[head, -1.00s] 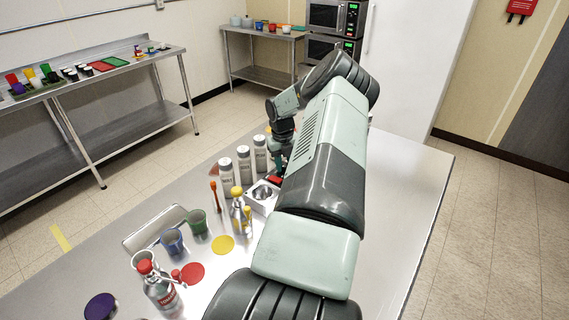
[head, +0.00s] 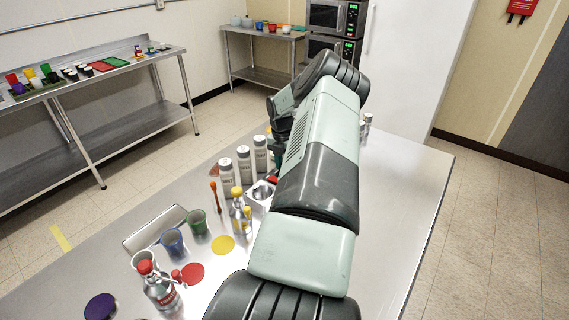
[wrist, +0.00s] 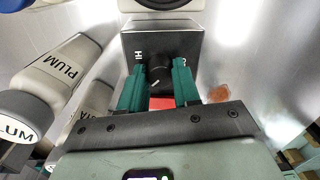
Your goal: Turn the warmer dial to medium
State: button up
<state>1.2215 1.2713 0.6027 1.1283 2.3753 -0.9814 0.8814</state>
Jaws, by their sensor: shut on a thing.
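In the wrist view the warmer's dark front panel (wrist: 187,42) faces me. Its round black dial (wrist: 158,74) sits between the two green fingers of my gripper (wrist: 160,68), which is shut on it. The dial has a small pale mark, but its exact setting is hard to read. "HI" shows left of the dial; lettering on the right is partly covered by a finger. In the head view my arm hides the dial and the gripper's fingertips.
A silver bottle with a yellow top (head: 238,208) and a green cup (head: 198,222) stand nearer. The table (head: 400,190) is clear on the right.

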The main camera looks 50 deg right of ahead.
jog(key=shift+d+m, duration=0.1)
jog(key=shift+m, duration=0.4)
jog(key=o, duration=1.1)
jog(key=shift+c, duration=0.2)
notch_tip(320, 180, up, 11)
jog(key=shift+w, duration=0.25)
jog(key=shift+w, duration=0.1)
